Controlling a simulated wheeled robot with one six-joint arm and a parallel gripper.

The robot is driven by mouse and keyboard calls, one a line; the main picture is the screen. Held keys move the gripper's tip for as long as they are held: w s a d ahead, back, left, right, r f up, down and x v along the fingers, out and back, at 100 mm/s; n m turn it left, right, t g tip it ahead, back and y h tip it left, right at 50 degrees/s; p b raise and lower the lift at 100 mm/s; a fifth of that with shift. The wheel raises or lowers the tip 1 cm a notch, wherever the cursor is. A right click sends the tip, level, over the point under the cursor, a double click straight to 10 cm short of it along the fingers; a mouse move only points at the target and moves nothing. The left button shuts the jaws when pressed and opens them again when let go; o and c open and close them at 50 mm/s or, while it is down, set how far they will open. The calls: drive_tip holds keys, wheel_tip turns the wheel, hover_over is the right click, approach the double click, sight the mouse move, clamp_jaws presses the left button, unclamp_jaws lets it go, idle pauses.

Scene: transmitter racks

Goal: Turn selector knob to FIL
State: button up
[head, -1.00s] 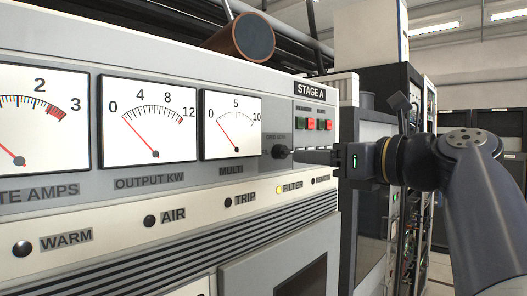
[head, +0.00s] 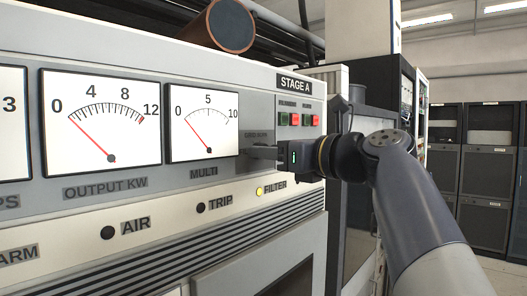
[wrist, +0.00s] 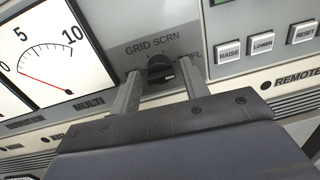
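The selector knob (wrist: 160,70) is small and black, below the GRID SCRN label on the grey Stage A panel in the wrist view. My gripper (wrist: 160,75) is open, with one finger on each side of the knob and visible gaps between. In the head view, my gripper (head: 262,152) reaches the panel right of the MULTI meter and hides the knob.
The MULTI meter (head: 204,121) is close left of my gripper. Red and green buttons (head: 295,119) sit above it. RAISE and LOWER buttons (wrist: 262,44) are to the right in the wrist view. Racks (head: 487,170) stand at the far right.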

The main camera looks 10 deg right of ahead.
drive_tip(key=c, duration=0.8)
drive_tip(key=m+b, duration=0.3)
drive_tip(key=m, duration=0.8)
drive_tip(key=m+y+b, duration=0.1)
drive_tip(key=m+b, duration=0.2)
drive_tip(key=m, duration=0.9)
drive_tip(key=m+g+b, duration=0.1)
drive_tip(key=m+b, duration=0.3)
drive_tip(key=m, duration=0.8)
drive_tip(key=shift+w+d+f+y, duration=0.15)
drive_tip(key=shift+w+f+y, duration=0.05)
drive_tip(key=shift+f+y, duration=0.15)
